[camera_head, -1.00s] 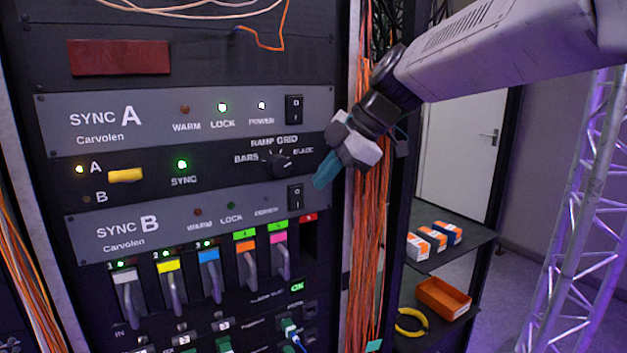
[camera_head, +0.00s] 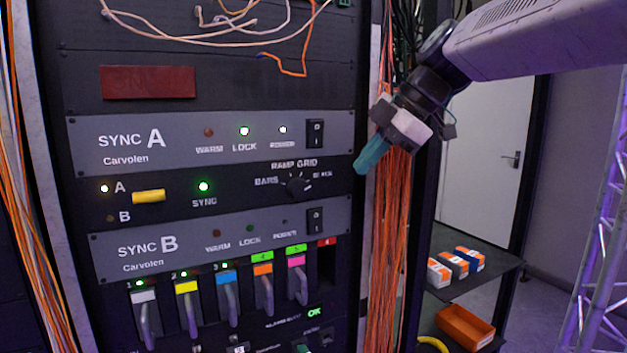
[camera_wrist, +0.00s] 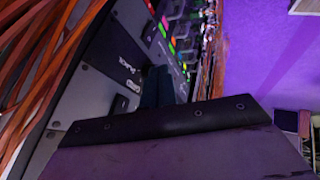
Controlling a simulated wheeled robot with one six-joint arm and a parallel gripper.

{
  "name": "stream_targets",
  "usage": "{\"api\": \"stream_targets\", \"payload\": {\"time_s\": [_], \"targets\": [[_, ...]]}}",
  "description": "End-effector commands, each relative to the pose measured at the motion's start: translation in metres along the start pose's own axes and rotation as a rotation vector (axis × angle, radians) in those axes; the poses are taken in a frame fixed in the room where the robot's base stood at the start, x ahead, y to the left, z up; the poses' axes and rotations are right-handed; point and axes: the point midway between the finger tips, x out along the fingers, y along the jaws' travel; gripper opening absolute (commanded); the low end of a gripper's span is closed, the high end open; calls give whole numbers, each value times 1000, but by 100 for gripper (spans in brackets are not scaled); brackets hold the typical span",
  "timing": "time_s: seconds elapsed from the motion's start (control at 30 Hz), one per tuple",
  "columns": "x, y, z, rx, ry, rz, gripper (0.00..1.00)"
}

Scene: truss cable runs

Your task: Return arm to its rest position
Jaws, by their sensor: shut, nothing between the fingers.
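My gripper (camera_head: 372,153) is shut and empty, its teal fingers pointing down and left. In the head view it is in front of the rack's right edge and the orange cable bundle (camera_head: 388,250), right of the SYNC A panel (camera_head: 180,140). A gap shows between the fingertips and the ramp grid knob (camera_head: 299,185). My arm reaches in from the upper right. In the wrist view the dark fingers (camera_wrist: 157,88) show against the tilted rack panel.
The SYNC B panel (camera_head: 180,252) and several coloured-label levers are below. A metal truss (camera_head: 600,220) stands at far right, a white door (camera_head: 480,165) behind.

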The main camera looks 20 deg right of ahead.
Motion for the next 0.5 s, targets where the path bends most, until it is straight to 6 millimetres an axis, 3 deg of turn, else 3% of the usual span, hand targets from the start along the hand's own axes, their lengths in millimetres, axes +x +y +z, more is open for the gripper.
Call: {"api": "stream_targets", "payload": {"time_s": [0.17,0.27,0.37,0.5], "targets": [[0,0,0,70,-1,1,0],[4,-4,7,239,-23,-9,0],[19,-25,25,504,-84,-43,0],[38,-77,42,881,-211,-64,0]]}}
